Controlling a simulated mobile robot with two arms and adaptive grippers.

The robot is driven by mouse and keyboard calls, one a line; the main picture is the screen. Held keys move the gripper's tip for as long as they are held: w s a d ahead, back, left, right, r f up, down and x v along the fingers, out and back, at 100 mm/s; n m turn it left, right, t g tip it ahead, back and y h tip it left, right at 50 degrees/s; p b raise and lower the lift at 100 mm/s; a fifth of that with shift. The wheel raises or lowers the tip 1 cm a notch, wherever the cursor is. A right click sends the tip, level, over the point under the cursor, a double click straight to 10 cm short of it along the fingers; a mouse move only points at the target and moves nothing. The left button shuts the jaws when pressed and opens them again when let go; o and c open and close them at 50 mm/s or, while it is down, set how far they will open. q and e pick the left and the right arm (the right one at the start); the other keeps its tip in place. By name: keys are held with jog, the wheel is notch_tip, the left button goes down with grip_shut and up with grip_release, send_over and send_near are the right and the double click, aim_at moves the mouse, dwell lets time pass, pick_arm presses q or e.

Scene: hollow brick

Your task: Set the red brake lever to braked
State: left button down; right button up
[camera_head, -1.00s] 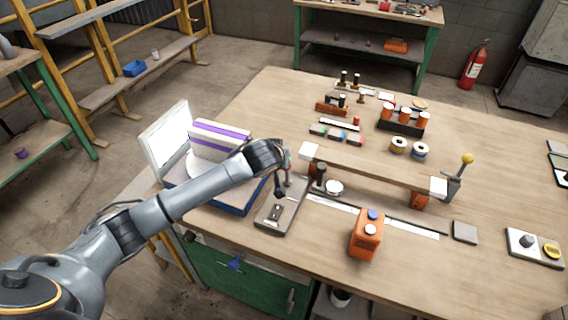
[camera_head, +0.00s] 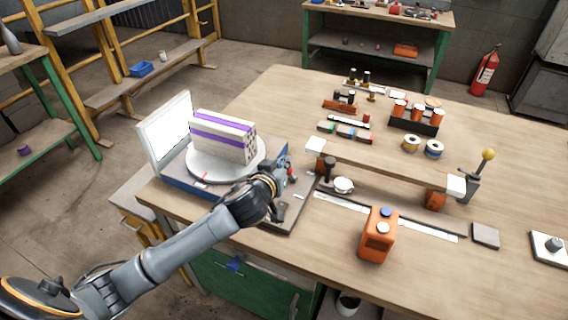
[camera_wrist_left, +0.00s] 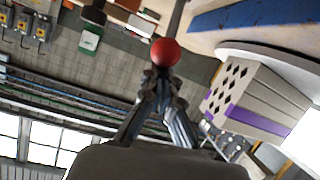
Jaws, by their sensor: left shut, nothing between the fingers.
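The red brake lever's round knob (camera_wrist_left: 165,52) sits on a thin rod in the left wrist view, at the tips of my left gripper (camera_wrist_left: 160,78). Whether they touch I cannot tell. In the head view a small red spot, likely the knob (camera_head: 291,171), shows beside my left gripper (camera_head: 284,164), at the right side of the turntable. The gripper is shut and empty. The round white turntable (camera_head: 196,172) carries a pale hollow brick with purple bands (camera_head: 224,134). The lever's base is mostly hidden by my arm. My right gripper is not in view.
A white panel (camera_head: 166,130) stands behind the turntable. A grey plate (camera_head: 292,212) lies under my wrist. To the right are a dark-knobbed post (camera_head: 328,168), a raised wooden beam (camera_head: 385,168), an orange box (camera_head: 378,235) and a yellow-knobbed lever (camera_head: 487,155). The table's far left corner is clear.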

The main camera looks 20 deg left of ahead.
pick_arm(q)
jog(key=shift+f, duration=0.1)
jog(key=r+p, duration=0.1)
jog(key=w+r+p, duration=0.1)
jog(key=w+r, duration=0.1)
jog(key=shift+a+r+p, duration=0.15)
jog(key=shift+a+p, duration=0.1)
jog(key=shift+p, duration=0.15)
jog(key=b+v, duration=0.1)
jog(key=v, duration=0.8)
jog(key=shift+r, duration=0.35)
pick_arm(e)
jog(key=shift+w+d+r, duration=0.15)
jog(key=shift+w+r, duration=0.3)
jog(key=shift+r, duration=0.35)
pick_arm(q)
jog(key=shift+s, duration=0.1)
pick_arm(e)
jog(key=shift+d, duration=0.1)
